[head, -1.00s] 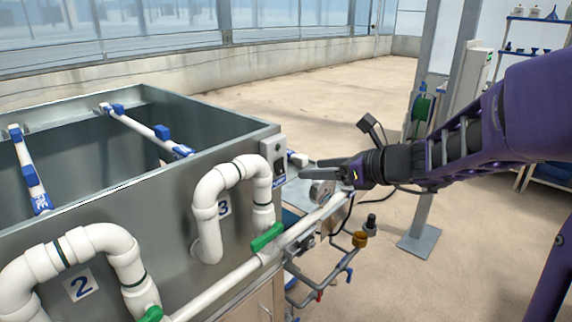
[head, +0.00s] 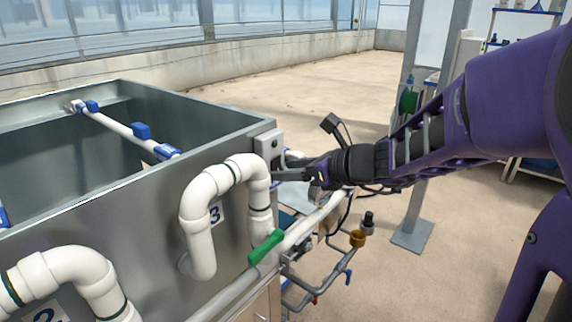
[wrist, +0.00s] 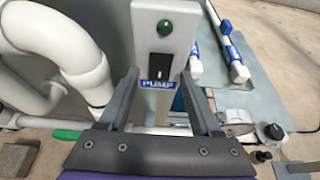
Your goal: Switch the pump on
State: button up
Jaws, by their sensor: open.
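The pump switch box is a pale plate (wrist: 179,28) with a green round lamp or button (wrist: 164,28), a black rocker switch (wrist: 158,66) and a blue PUMP label (wrist: 156,86). In the head view the switch box (head: 268,143) is on the right corner of the grey tank. My gripper (wrist: 160,78) is open and empty, with one finger on each side of the label in the wrist view. In the head view my gripper (head: 284,172) is beside the box's lower part. I cannot tell whether a fingertip touches it. The switch's position is unclear.
The grey tank (head: 130,215) fills the left. White pipes (head: 195,215) with a green valve handle (head: 265,247) run in front of it. Blue-capped white pipe ends (wrist: 238,72) are right of the box. The floor (head: 330,90) behind is clear.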

grip_shut()
dwell(0.3)
jog(key=shift+f, duration=0.15)
jog(key=t+y+b, duration=0.1)
jog(key=b, duration=0.3)
jog(key=f+y+b, duration=0.1)
jog(key=b, duration=0.3)
jog(key=shift+t, duration=0.4)
jog(key=shift+r, duration=0.2)
